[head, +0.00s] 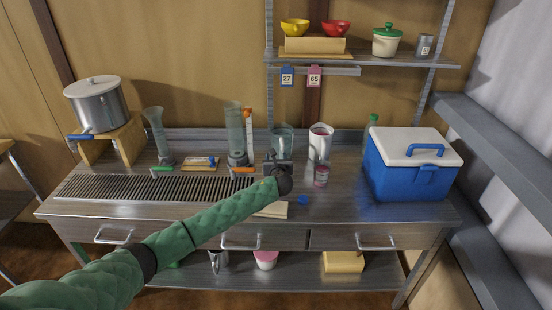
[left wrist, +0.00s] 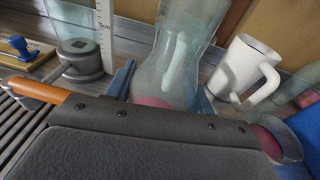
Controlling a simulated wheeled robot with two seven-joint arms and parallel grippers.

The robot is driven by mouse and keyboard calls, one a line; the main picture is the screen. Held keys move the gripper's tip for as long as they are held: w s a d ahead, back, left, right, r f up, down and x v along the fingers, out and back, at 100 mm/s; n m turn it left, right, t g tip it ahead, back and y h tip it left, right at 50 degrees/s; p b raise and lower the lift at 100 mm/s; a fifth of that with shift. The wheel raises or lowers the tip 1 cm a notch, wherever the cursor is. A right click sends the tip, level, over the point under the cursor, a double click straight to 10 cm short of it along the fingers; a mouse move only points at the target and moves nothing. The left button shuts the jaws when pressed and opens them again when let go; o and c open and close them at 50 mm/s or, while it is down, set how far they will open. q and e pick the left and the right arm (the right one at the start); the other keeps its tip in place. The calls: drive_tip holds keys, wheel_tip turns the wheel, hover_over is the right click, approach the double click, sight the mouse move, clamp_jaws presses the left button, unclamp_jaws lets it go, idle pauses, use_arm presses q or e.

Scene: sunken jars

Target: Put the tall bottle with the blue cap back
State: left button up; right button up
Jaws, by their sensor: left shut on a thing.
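My left gripper (head: 279,160) is at the middle of the worktop, and its blue fingers (left wrist: 162,92) close on a clear glass vessel (left wrist: 190,20). The same glass (head: 282,140) stands out above the gripper in the head view. A pale elongated shape and something pink show in or through the glass; I cannot tell what they are. A small blue round piece (head: 302,200) lies near the front edge. A green-topped bottle (head: 372,121) stands partly hidden behind the cooler. I cannot make out a tall bottle with a blue cap. My right gripper is out of view.
A white mug (head: 320,143) and a pink-labelled jar (head: 321,176) stand right of my gripper. A blue cooler (head: 405,180) fills the right end. Tall glass cylinders (head: 236,135) and a slatted drain (head: 150,188) are left. A wall shelf (head: 380,60) hangs above.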

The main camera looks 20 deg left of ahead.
use_arm(q)
drive_tip(key=o, duration=1.4)
drive_tip(key=shift+f, duration=0.1)
drive_tip(key=b+v, duration=0.3)
drive_tip(key=v, duration=0.9)
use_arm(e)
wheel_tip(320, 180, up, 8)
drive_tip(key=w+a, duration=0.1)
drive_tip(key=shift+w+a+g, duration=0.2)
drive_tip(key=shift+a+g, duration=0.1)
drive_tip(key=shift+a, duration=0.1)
use_arm(q)
drive_tip(key=shift+d, duration=0.1)
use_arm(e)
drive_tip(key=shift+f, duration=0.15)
